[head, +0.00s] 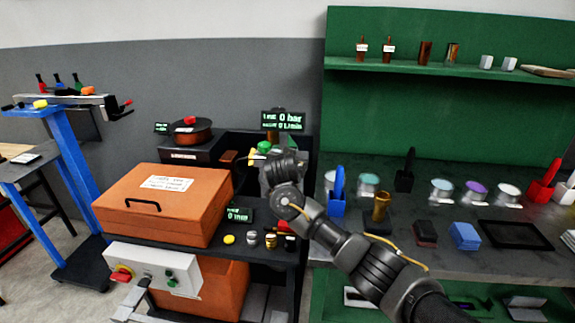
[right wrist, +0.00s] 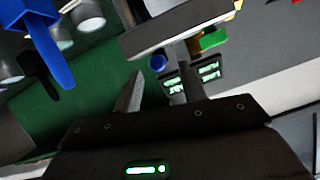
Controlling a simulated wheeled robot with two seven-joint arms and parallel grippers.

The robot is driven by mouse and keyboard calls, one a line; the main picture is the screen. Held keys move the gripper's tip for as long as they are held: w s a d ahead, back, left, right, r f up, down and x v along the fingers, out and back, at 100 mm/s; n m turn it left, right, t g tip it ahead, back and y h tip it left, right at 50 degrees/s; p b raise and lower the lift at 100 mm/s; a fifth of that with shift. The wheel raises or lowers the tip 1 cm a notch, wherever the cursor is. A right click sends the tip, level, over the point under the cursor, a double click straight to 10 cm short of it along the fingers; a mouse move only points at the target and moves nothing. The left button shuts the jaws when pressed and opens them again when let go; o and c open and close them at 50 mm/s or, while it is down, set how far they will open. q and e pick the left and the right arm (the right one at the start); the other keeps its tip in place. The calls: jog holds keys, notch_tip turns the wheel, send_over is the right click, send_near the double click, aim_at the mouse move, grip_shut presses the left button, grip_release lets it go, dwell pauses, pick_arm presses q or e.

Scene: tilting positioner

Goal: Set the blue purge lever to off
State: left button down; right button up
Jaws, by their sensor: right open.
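My right arm reaches in from the lower right in the head view, with its gripper (head: 279,166) over the back of the black bench, in front of the green and yellow fittings (head: 264,148). In the right wrist view the gripper (right wrist: 158,82) is open, its two fingers apart with nothing between them. A small round blue knob (right wrist: 157,63), which looks like the purge lever's end, shows just beyond the fingers, apart from them as far as I can tell. A green block (right wrist: 211,40) sits beside it. In the head view the blue lever is hidden behind my gripper. My left gripper is out of view.
An orange case (head: 165,205) stands left of my gripper. A display (head: 283,120) reading 0 bar stands behind it. A pot with a red knob (head: 190,132) is at the back. A blue-handled tool (head: 338,192) stands to the right, near my forearm.

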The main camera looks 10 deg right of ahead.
jog(key=v, duration=0.8)
jog(key=shift+s, duration=0.3)
jog(key=shift+r, duration=0.1)
